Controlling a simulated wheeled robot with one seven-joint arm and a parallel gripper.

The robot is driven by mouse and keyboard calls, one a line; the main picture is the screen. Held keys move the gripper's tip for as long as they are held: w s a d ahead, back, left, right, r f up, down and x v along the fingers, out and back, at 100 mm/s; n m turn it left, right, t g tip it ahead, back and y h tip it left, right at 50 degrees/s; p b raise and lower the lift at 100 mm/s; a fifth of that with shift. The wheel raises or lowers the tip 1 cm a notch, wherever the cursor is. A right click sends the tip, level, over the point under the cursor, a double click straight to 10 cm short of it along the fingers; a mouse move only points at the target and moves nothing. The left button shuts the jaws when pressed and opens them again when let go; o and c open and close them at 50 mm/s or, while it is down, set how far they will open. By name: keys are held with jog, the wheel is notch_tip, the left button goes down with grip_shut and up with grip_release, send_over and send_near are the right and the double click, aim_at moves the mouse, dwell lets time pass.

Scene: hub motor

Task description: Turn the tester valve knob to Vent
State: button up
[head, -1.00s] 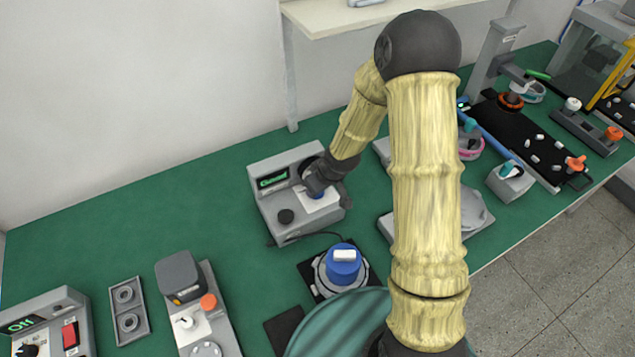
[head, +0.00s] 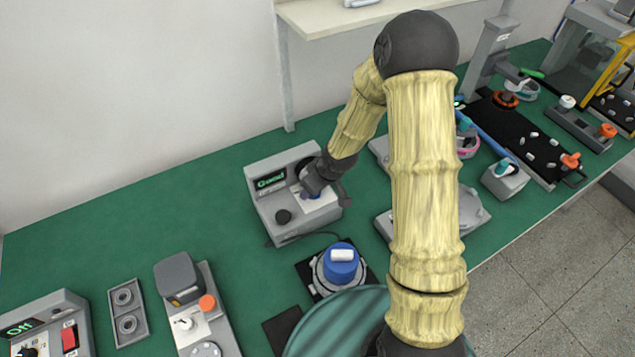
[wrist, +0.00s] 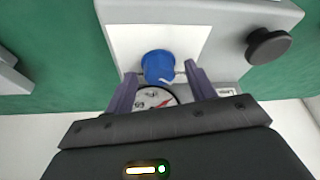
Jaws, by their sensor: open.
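The tester (head: 272,217) is a grey box on the green bench with a lit green display reading "Good" (head: 270,181). Its blue valve knob (wrist: 158,66) sits on a white panel (wrist: 190,40) in the wrist view. My gripper (wrist: 158,80) is open, with one purple finger on each side of the knob's near part; I cannot tell whether they touch it. A round gauge (wrist: 158,98) with a red needle is partly hidden behind my gripper. In the head view my gripper (head: 314,192) hides most of the knob. Any marking for Vent cannot be read.
A blue-capped fixture (head: 341,264) stands just in front of the tester. Grey fixtures (head: 480,212) lie to the right.

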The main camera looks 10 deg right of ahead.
jog(key=p+v, duration=0.4)
jog(key=v, duration=1.3)
jog(key=shift+r, duration=0.15)
jog(key=shift+s+d, duration=0.1)
jog(key=shift+s, duration=0.05)
jog(key=s+d+r+m+h, duration=0.2)
jog(key=s+d+r+m, duration=0.2)
jog(key=s+m, duration=0.3)
jog(key=s+d, duration=0.1)
jog(key=s, duration=0.3)
jog(key=shift+d+r+m+g+h, duration=0.15)
jog(key=shift+d+m+g+h, duration=0.25)
